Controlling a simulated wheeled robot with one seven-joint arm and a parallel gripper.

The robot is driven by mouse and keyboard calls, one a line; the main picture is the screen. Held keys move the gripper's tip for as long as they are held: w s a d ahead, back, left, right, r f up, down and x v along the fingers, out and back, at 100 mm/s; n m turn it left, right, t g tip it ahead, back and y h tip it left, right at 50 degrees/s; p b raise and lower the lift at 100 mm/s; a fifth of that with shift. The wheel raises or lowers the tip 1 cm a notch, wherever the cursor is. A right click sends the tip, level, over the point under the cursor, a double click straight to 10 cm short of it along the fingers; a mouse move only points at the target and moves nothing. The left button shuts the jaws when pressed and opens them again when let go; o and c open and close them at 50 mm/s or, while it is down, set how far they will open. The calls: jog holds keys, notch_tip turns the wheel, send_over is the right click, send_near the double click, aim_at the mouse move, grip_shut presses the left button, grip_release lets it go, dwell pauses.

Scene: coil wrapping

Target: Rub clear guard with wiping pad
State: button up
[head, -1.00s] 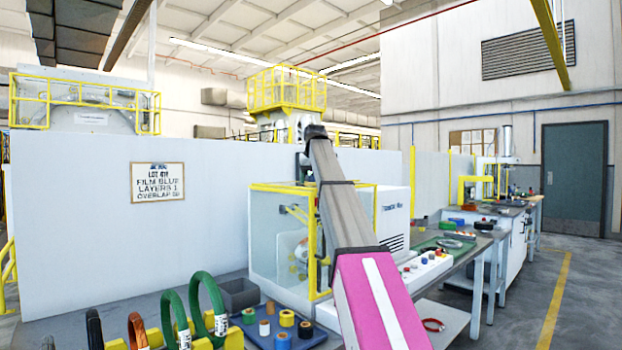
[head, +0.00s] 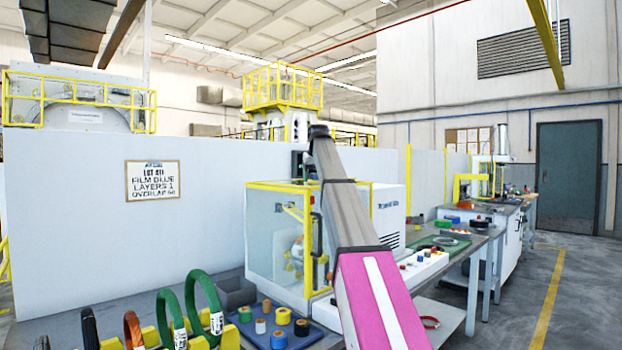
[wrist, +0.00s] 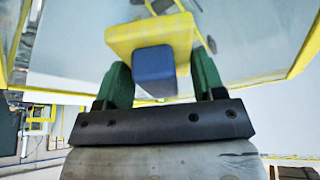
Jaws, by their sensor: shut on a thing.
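In the wrist view, my gripper (wrist: 160,78) has green fingers shut on the wiping pad, at its blue block (wrist: 154,66). The pad's yellow face (wrist: 150,35) is at the far end, in front of the clear guard (wrist: 80,45). I cannot tell whether the pad touches the guard. In the head view, the clear guard (head: 268,235) is a see-through, yellow-framed enclosure on the machine left of my arm. The gripper and pad are not clearly visible there; my arm hides that area.
A blue tray (head: 262,332) with several tape rolls lies before the guard. Green rings (head: 168,318) stand in a yellow rack at the lower left. A white control panel (head: 425,264) with buttons is right of my arm. Floor at the right is open.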

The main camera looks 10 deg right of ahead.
jog(key=shift+f, duration=0.15)
jog(key=shift+s+a, duration=0.1)
jog(key=shift+s+a+f, duration=0.2)
jog(key=shift+s+a, duration=0.7)
jog(key=shift+a, duration=0.3)
jog(key=shift+s+a+f, duration=0.1)
jog(key=shift+s+a, duration=0.15)
jog(key=shift+a, duration=0.1)
jog(key=shift+c, duration=0.4)
jog(key=shift+w+r, duration=0.2)
jog(key=shift+r, duration=2.95)
